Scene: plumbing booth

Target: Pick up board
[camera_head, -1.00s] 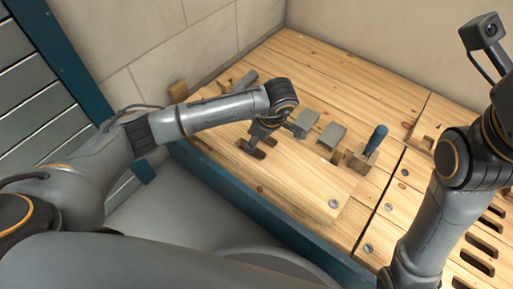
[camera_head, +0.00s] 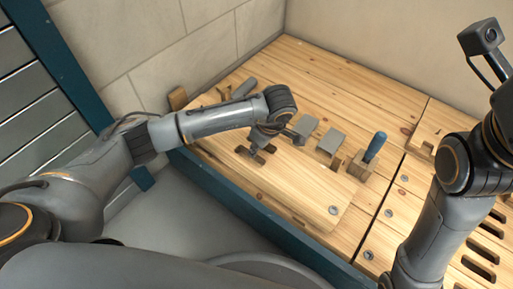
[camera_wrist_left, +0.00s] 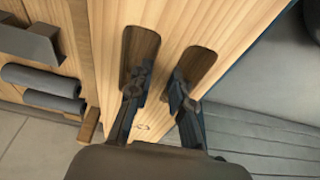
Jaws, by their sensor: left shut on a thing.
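The board (camera_head: 295,190) is a pale wooden panel with two dark slots, lying along the left side of the workbench in the head view. My left gripper (camera_head: 257,150) is over its slots. In the left wrist view the gripper (camera_wrist_left: 158,88) has one finger in each slot and is shut on the strip of board (camera_wrist_left: 170,30) between them. The board's near edge shows above the bench top. My right arm is at the right; its fingers are out of view.
Grey blocks (camera_head: 331,141) and a blue-handled tool (camera_head: 375,147) in a wooden holder (camera_head: 359,168) stand just beyond the board. The blue bench edge (camera_head: 240,205) runs along the near side. A wall closes the back left.

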